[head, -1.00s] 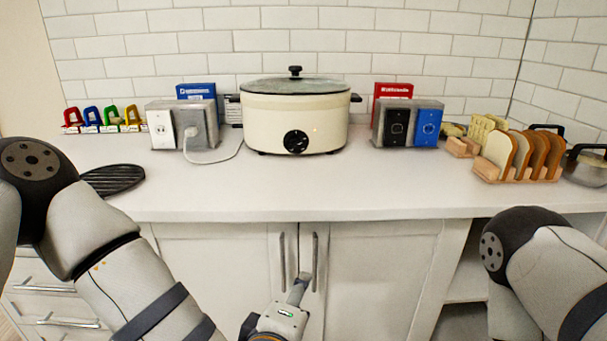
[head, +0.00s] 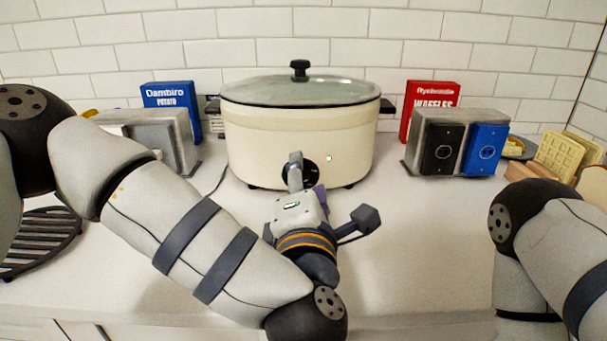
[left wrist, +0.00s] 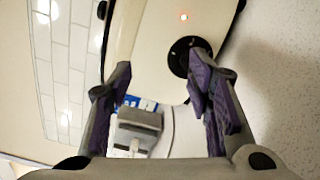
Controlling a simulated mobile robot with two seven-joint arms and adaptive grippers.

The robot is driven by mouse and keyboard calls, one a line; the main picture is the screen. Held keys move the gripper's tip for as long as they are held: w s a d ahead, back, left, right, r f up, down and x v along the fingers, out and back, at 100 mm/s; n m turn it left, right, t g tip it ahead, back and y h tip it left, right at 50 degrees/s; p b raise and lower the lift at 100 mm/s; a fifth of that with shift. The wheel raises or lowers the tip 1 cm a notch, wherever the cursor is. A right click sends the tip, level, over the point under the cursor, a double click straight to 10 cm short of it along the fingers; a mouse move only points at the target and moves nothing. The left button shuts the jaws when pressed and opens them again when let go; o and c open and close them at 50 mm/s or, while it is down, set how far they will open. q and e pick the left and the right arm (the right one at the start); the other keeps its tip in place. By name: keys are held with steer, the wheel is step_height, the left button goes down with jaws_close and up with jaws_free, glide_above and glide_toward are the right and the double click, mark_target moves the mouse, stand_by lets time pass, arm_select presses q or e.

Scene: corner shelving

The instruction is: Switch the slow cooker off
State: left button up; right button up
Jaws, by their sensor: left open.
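The cream slow cooker (head: 300,125) with a glass lid and black lid knob stands at the back of the counter. Its black dial (head: 313,171) is on the lower front, partly hidden by my gripper. My left gripper (head: 308,177) is open and empty in front of the dial. In the left wrist view its fingers (left wrist: 160,88) are spread, with the right fingertip just below the dial (left wrist: 188,57). Whether they touch is unclear. My right gripper is out of view.
A grey outlet box (head: 175,140) and blue box (head: 170,100) stand left of the cooker. A switch box (head: 440,145) with black and blue plates and a red box (head: 432,97) stand right. A black grill plate (head: 40,240) lies left.

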arm_select(q)
step_height(320, 180, down, 6)
steer(key=shift+r, duration=0.2)
steer(key=w, duration=0.7)
steer(key=shift+w+r, duration=0.35)
steer(key=shift+w, duration=0.05)
steer(key=shift+c, duration=0.2)
jaws_close()
